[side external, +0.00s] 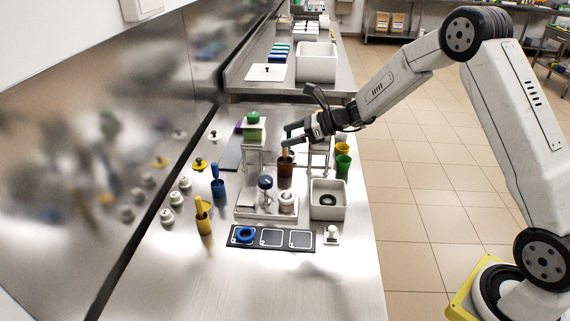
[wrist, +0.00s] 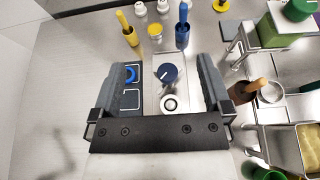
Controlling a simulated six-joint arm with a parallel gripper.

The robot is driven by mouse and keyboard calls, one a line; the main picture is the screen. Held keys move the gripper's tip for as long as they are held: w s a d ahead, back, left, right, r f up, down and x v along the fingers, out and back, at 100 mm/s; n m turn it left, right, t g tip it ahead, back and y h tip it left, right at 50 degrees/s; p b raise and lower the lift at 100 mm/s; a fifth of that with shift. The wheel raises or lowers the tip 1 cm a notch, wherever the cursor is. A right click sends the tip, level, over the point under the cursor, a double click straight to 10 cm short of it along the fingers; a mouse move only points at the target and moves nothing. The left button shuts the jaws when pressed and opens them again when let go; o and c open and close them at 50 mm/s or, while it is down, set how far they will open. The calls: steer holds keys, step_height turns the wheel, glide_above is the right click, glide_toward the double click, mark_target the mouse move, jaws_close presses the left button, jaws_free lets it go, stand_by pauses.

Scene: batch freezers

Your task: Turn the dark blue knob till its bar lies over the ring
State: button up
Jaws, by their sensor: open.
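The dark blue knob (side external: 265,182) stands on a pale metal block (side external: 246,212) on the steel counter. In the wrist view, the knob (wrist: 168,73) lies between my two fingers from above, with clear space on both sides. A thin pale bar crosses its top at a slant; its exact direction is too small to tell. Just below it in the wrist view is a white round piece with a dark centre (wrist: 169,103). I cannot tell which mark is the ring. My gripper (side external: 290,133) is open and empty, higher than the knob and apart from it.
A black panel (side external: 271,247) with a blue ring-shaped piece (side external: 245,234) lies in front of the block. A white bin (side external: 328,212) stands to its right. Yellow (side external: 204,223) and blue (side external: 218,188) holders stand left, and a brown cup (side external: 285,172) behind. The front counter is clear.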

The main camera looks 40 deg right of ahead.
glide_toward(266, 179)
steer(key=shift+x, duration=1.2)
steer(key=shift+w+a+f, duration=0.1)
steer(key=shift+x, duration=3.75)
steer(key=c, duration=1.3)
